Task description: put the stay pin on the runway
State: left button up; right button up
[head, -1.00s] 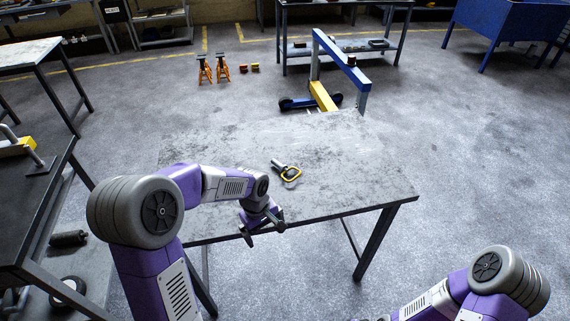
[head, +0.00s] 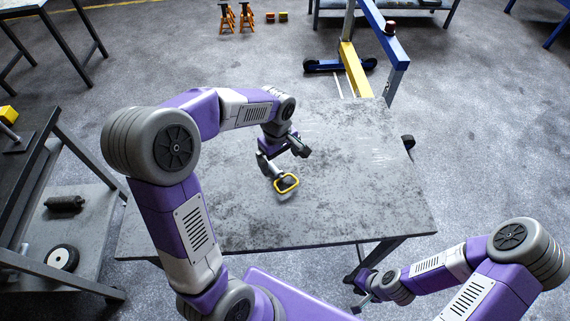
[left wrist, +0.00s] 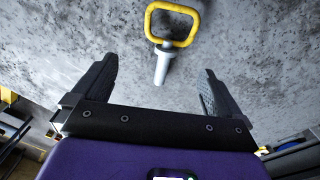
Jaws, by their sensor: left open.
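The stay pin, a grey shaft with a yellow loop handle (head: 286,183), lies on the worn grey table (head: 360,205). Its shaft points away from me, up and left, partly hidden by my left gripper (head: 283,154). That gripper is open at the pin's shaft end. In the left wrist view the pin's shaft (left wrist: 163,65) lies roughly midway between the open fingers, touching neither, with the loop beyond them. My right gripper (head: 363,301) is low near the table's front right leg, its fingers too small to read. I cannot tell which thing is the runway.
A blue and yellow hoist-like frame (head: 350,68) stands on the floor behind the table. Orange jack stands (head: 237,17) are farther back. At left, a dark bench has a shelf with a black cylinder (head: 65,203) and a wheel (head: 62,258). Most of the tabletop is clear.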

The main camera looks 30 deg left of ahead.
aim_at(279, 172)
pick_arm(q)
jog(key=shift+s+f+b, duration=0.25)
jog(key=shift+f+b, duration=0.05)
jog(key=shift+f, duration=0.65)
notch_tip(279, 172, down, 5)
jog(key=shift+s+a+r+b, duration=0.1)
jog(key=shift+r+b, duration=0.1)
jog(key=shift+b, duration=0.8)
jog(key=shift+c, duration=0.3)
jog(key=shift+r, duration=0.1)
jog(key=c, duration=1.2)
